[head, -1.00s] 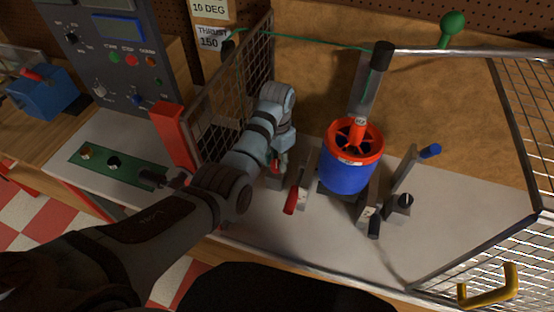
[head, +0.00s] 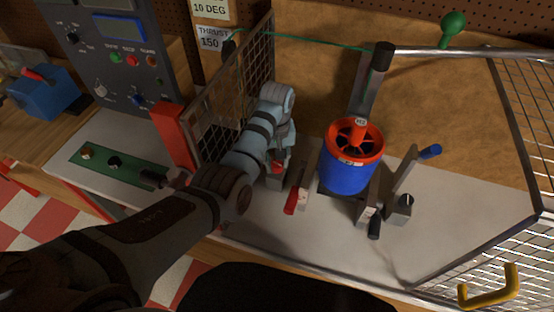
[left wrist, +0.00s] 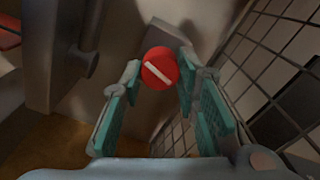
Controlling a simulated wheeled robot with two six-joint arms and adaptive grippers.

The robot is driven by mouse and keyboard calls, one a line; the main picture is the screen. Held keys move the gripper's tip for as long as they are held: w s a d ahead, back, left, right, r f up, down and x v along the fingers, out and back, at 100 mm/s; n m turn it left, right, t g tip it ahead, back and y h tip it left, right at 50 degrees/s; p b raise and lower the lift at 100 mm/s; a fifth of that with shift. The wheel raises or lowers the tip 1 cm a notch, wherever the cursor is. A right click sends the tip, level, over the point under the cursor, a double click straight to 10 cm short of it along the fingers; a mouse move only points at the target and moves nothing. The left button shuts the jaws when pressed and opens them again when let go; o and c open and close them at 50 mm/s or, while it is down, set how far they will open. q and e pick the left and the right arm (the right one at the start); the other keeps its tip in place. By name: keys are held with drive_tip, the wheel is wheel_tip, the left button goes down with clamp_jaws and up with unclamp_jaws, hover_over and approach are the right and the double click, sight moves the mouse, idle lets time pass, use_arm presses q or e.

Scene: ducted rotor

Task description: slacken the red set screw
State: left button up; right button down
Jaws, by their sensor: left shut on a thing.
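The red set screw (left wrist: 160,68) is a round red head with a pale slot running diagonally, seen nearly face on in the left wrist view. My left gripper (left wrist: 162,74) has its two teal-padded fingers on either side of the head and is shut on it. In the head view the red screw (head: 279,167) shows small under my left gripper (head: 280,157), on a small grey block (head: 274,184) left of the ducted rotor. The ducted rotor (head: 346,175) has a blue body and an orange rim. My right gripper is not in view.
A wire mesh panel (head: 236,85) stands close behind and left of my left arm. A red-handled lever (head: 291,202) and a blue-tipped lever (head: 430,151) flank the rotor. A mesh guard with a yellow handle (head: 490,292) is at the right.

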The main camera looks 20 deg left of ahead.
sight(277, 163)
use_arm(q)
drive_tip(key=n, duration=0.3)
drive_tip(key=shift+n, duration=0.4)
idle(0.4)
drive_tip(key=o, duration=1.2)
drive_tip(key=shift+c, duration=0.2)
wheel_tip(277, 163, up, 7)
drive_tip(key=shift+r, duration=0.2)
drive_tip(key=shift+d, duration=0.1)
